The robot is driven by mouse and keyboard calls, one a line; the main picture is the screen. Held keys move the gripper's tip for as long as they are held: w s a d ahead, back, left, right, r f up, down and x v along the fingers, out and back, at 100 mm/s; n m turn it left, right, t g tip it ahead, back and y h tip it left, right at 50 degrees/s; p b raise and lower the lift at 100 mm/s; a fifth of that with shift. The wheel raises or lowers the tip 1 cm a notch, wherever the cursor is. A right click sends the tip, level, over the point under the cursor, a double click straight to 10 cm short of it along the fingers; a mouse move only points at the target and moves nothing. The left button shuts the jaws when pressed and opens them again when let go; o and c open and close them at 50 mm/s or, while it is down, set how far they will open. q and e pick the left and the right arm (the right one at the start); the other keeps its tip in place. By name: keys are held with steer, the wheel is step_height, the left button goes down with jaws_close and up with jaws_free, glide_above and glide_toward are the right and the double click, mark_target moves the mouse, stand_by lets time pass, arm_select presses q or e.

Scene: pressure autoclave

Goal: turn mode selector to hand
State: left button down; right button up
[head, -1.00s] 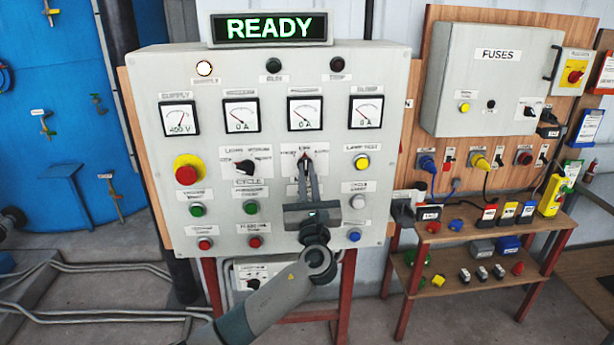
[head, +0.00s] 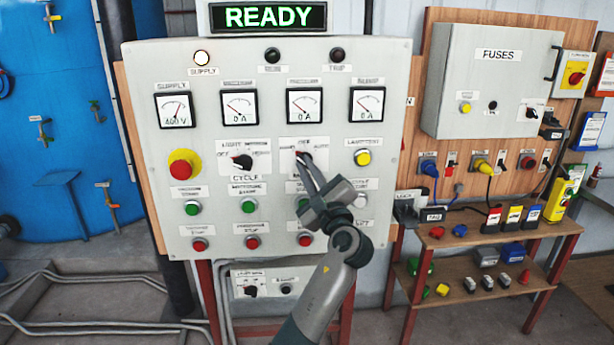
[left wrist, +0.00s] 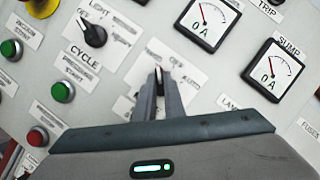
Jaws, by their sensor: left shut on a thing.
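My right gripper is not in view.
A similar black knob (head: 242,161) sits to the left and a yellow button (head: 362,157) to the right. A red emergency button (head: 181,168) is at far left. Green and red buttons lie below. The display (head: 268,17) reads READY.

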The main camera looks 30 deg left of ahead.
arm_select(q)
steer(key=shift+n+g, duration=0.4)
steer(key=shift+n, duration=0.4)
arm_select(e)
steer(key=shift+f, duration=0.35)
arm_select(q)
steer(key=c, duration=1.8)
jaws_free()
steer(key=shift+c, duration=0.2)
